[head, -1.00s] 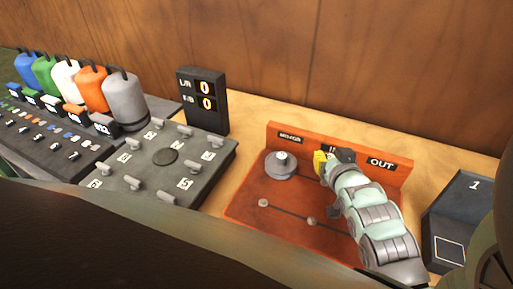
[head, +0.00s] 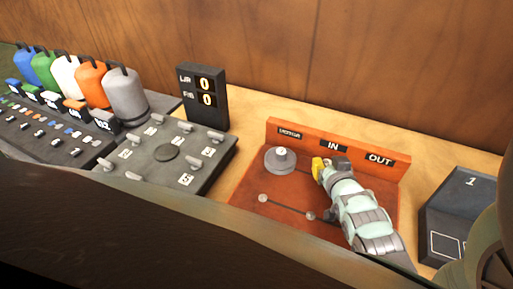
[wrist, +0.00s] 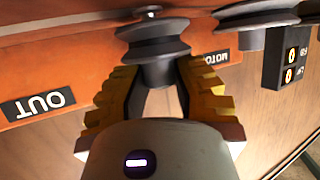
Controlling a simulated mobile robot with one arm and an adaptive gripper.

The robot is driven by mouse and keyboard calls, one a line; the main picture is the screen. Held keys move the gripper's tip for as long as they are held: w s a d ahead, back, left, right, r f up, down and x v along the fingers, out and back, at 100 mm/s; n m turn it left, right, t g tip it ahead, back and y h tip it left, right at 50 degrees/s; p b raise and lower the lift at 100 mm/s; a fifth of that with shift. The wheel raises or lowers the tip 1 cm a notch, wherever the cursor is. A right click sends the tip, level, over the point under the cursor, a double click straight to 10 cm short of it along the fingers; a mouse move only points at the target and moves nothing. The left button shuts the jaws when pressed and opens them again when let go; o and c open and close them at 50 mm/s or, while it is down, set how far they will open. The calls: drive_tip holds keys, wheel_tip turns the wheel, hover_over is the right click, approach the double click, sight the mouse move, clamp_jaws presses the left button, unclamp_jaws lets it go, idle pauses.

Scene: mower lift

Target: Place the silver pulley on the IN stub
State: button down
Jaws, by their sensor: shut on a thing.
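My gripper (head: 322,168) is over the orange board (head: 240,200), in front of its back wall with the IN label (head: 334,146). In the wrist view its yellow fingers (wrist: 155,95) are shut on the hub of a silver-grey pulley (wrist: 150,45). In the head view my gripper and arm hide this pulley. A small round metal end (wrist: 147,11) shows just beyond the pulley; I cannot tell whether it is the IN stub or touches the pulley. The stub's base is hidden.
Another grey pulley (head: 281,160) sits at the MOTOR label, close left of my gripper. Two small knobs (head: 263,198) (head: 311,216) stand on the board along a dark line. The OUT label (head: 380,160) is at right. A dark box marked 1 (head: 465,205) stands further right.

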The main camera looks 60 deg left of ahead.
drive_tip(key=shift+d+f+b, duration=0.3)
drive_tip(key=shift+f+b, duration=0.15)
drive_tip(key=shift+f, duration=0.15)
drive_tip(key=c, duration=1.2)
unclamp_jaws()
drive_tip(key=shift+o, duration=1.4)
drive_tip(key=shift+d+f, duration=0.1)
drive_tip(key=shift+f, duration=0.15)
drive_tip(key=shift+o, duration=0.3)
drive_tip(key=shift+w+d+f+h, duration=0.1)
drive_tip(key=shift+d+f+h, duration=0.05)
drive_tip(key=shift+f+h, duration=0.15)
drive_tip(key=shift+r, duration=0.1)
drive_tip(key=shift+r+p, duration=0.25)
drive_tip(key=shift+p, duration=0.1)
drive_tip(key=shift+a+r+p, duration=0.3)
drive_tip(key=shift+r+p, duration=0.15)
drive_tip(key=shift+r, duration=0.05)
drive_tip(key=p+v, duration=0.5)
drive_tip(key=v, duration=0.7)
drive_tip(key=shift+r, duration=0.35)
drive_tip(key=shift+a+r, duration=0.1)
drive_tip(key=shift+a, duration=0.05)
